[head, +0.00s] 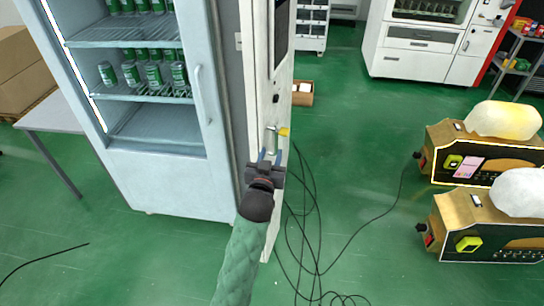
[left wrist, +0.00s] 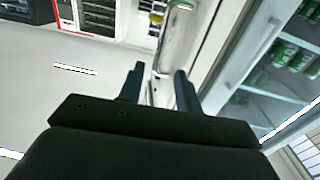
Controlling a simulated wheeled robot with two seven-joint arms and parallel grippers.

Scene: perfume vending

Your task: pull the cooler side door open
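The cooler (head: 170,185) is a pale cabinet with a glass front and green cans inside, at the left of the head view. Its white side door (head: 258,75) faces right and looks shut. A short metal handle (head: 271,140) stands on that side, beside a yellow part (head: 284,131). In the left wrist view the handle (left wrist: 162,42) runs down towards the gap between the open fingers (left wrist: 158,75); contact cannot be told. My right gripper is not in view.
The front glass door has its own pale handle (head: 203,95). Black cables (head: 315,225) lie on the green floor right of the cooler. Two brown-and-black machines (head: 485,160) stand at the right. A small brown box (head: 303,93) sits behind the door. Floor in the middle is otherwise clear.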

